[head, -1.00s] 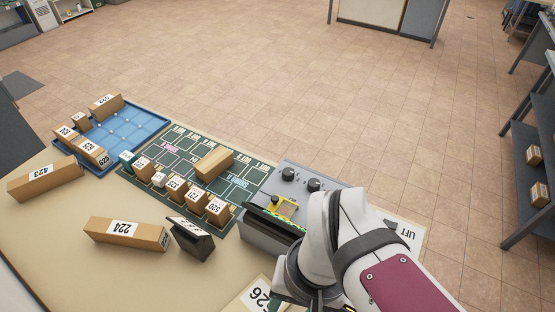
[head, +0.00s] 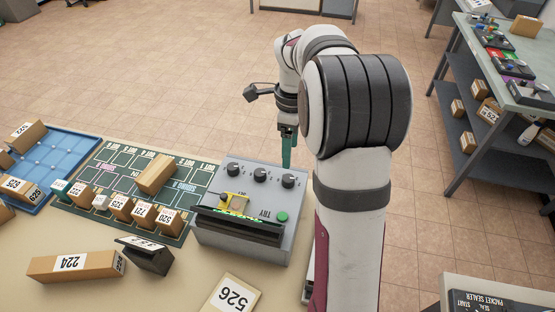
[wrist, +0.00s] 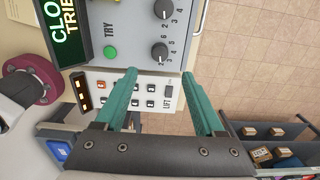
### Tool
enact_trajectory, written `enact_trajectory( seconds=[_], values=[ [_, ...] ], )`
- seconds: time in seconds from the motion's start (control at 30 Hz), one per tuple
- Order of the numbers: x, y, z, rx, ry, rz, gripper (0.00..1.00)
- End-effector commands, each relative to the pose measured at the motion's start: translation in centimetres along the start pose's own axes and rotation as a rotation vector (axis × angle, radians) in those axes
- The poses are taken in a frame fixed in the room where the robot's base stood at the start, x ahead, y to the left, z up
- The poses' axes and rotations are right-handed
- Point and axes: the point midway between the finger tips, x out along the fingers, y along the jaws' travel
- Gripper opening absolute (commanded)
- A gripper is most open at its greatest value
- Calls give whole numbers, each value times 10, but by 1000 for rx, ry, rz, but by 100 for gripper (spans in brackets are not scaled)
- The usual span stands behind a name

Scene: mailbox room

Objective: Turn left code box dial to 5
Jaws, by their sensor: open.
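The grey code box (head: 210,230) sits at the right of the table in the head view. Three dark dials line its far edge: left dial (head: 232,170), middle dial (head: 260,174) and right dial (head: 288,181). A green TRY button (head: 282,216) is near its right side. My gripper (head: 287,165) points down with teal fingers, just beyond the right dial. The wrist view shows my gripper (wrist: 159,76) open and empty, with a numbered dial (wrist: 160,50) just ahead of the gap. Another dial (wrist: 162,6) is cut by the top edge; the left dial is not in that view.
A lift panel (wrist: 152,76) with several buttons adjoins the code box. A lit display (wrist: 66,38) stands on the box. Parcels, a sorting mat (head: 130,155) and a blue tray (head: 70,150) lie left. A shelf (head: 460,125) stands right; open floor lies beyond the table.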

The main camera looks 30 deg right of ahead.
Motion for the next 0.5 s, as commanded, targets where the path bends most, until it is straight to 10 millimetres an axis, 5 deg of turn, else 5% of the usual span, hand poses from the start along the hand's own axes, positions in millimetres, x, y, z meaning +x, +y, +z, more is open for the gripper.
enact_trajectory(
  seconds=[0.2, 0.5],
  values=[
    [64, 1, 0, -4, 1, 4, 71],
    [99, 0, 1, -4, -1, 0, 71]
  ],
)
